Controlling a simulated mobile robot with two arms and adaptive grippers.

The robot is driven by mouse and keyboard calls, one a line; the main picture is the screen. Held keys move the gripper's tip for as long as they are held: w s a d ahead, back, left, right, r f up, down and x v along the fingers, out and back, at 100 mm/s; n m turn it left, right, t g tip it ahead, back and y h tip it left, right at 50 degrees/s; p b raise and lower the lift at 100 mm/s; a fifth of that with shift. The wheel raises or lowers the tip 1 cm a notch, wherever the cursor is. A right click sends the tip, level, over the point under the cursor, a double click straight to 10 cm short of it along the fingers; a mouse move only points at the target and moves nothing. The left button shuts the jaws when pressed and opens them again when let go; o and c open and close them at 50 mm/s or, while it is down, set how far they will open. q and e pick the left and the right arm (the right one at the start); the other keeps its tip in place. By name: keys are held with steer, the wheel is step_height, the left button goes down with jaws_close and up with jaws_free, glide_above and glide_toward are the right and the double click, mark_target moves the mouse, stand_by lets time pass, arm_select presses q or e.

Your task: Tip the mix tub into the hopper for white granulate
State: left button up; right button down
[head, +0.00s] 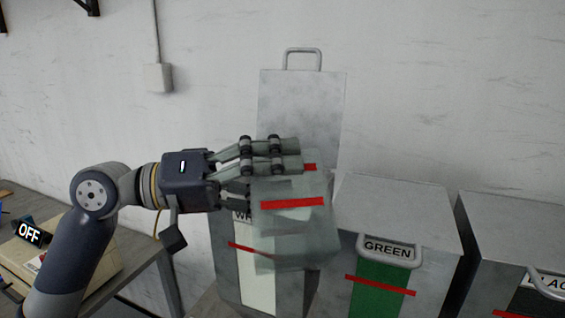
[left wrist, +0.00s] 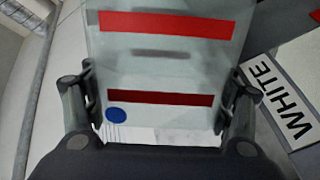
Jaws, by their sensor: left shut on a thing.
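My left gripper (head: 272,170) is shut on the mix tub (head: 296,228), a see-through tub with red bands. The left wrist view shows the tub (left wrist: 165,65) between the fingers (left wrist: 160,97), with two red bands and a blue dot. I cannot tell how much it holds or its exact tilt. The tub hangs over the front and top of the white hopper (head: 228,270), hiding much of its mouth and label. The hopper's grey lid (head: 300,105) stands up behind with its handle on top. The WHITE label (left wrist: 290,103) shows in the left wrist view.
The green hopper (head: 395,205) stands to the right with its lid shut. A further hopper, its label partly cut off (head: 548,283), stands at the right edge. The wall is behind.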

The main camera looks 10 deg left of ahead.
arm_select(q)
steer(key=shift+w+f, duration=0.2)
steer(key=shift+f, duration=0.15)
